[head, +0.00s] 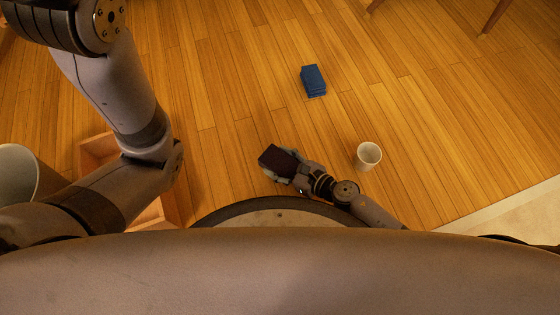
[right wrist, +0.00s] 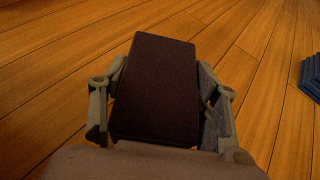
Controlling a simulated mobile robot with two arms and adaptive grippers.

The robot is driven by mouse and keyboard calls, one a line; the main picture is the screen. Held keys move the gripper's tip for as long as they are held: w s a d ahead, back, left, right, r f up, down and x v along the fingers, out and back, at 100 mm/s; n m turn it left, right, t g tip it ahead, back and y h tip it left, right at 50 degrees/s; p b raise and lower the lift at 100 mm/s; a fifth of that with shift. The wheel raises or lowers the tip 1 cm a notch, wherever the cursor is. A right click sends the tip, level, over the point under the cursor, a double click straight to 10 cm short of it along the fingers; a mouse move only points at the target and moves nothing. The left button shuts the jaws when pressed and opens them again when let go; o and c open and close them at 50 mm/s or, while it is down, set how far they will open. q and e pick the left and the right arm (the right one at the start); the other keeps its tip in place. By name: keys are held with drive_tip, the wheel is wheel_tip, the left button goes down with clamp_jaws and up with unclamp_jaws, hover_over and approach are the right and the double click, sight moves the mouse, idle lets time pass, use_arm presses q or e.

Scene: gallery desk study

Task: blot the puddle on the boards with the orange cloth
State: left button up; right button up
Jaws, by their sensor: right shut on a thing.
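My right gripper (head: 284,168) is shut on a dark brown block (head: 275,158), low over the wooden boards. In the right wrist view the block (right wrist: 155,85) sits between both fingers, flat-faced and dark maroon-brown. I see no orange cloth and can make out no puddle in either view. My left arm is at the left of the head view, its gripper out of sight.
A white cup (head: 368,156) stands on the boards right of my right gripper. A wooden box (head: 98,147) and a pale round container (head: 17,172) are at the left, partly behind my arm. Furniture legs (head: 494,17) are at the top right.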

drive_tip(key=shift+f, duration=0.1)
idle(0.6)
drive_tip(key=shift+s+d, duration=0.2)
drive_tip(key=shift+s, duration=0.35)
drive_tip(key=shift+w+d, duration=0.35)
drive_tip(key=shift+w, duration=0.4)
drive_tip(key=shift+w+a, duration=0.1)
drive_tip(key=shift+a, duration=0.05)
drive_tip(key=shift+w+a, duration=0.3)
drive_tip(key=shift+a, duration=0.3)
drive_tip(key=shift+s+a, duration=0.35)
drive_tip(key=shift+s, duration=0.45)
